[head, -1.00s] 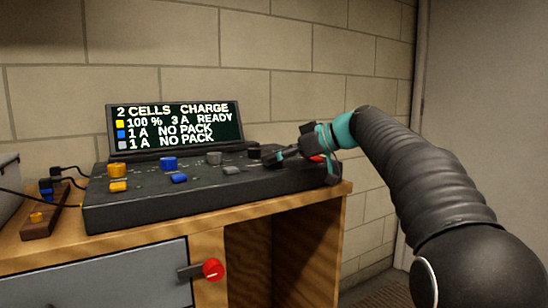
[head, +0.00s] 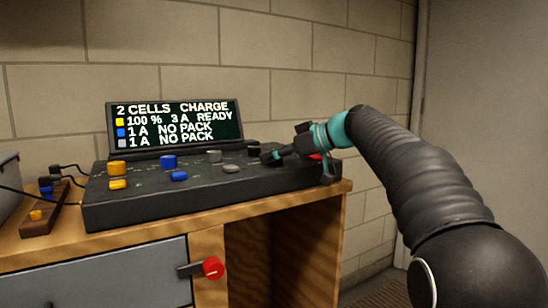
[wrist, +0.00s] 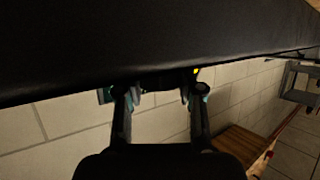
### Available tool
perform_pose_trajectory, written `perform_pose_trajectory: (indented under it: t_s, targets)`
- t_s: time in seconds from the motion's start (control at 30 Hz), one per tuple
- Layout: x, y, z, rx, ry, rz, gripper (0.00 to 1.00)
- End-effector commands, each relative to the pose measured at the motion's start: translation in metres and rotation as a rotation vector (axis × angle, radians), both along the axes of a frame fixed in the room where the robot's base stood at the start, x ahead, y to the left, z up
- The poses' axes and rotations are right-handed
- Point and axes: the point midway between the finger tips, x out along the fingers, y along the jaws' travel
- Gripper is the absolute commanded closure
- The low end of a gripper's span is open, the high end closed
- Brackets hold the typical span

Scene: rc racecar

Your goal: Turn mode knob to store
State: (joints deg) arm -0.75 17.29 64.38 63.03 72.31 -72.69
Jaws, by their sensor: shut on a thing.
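The charger console (head: 200,203) is a black box on the wooden bench, with a screen (head: 175,126) reading "2 CELLS CHARGE". My gripper (head: 272,156) is over the console's right end, in the head view. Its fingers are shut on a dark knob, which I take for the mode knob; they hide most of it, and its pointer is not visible. In the wrist view the two fingers (wrist: 160,92) stand apart on either side of a dark part (wrist: 158,82) under the console's dark mass. Another black knob (head: 253,148) shows just left of the fingers.
Yellow (head: 117,168), blue (head: 168,162) and grey (head: 214,156) knobs stand left of my gripper, with buttons in front. A red part (head: 315,156) shows beside my gripper. The wall is close behind.

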Motion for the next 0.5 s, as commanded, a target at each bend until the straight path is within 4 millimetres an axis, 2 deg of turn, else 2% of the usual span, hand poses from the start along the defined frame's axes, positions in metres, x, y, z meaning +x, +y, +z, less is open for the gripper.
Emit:
perform_pose_trajectory:
  t_s: [0.27,0.5]
  targets:
    - [-0.0012,0.0007,-0.004,0.001,-0.006,-0.15,0.98]
    - [-0.0013,0.0009,-0.0012,0.002,-0.005,-0.351,0.98]
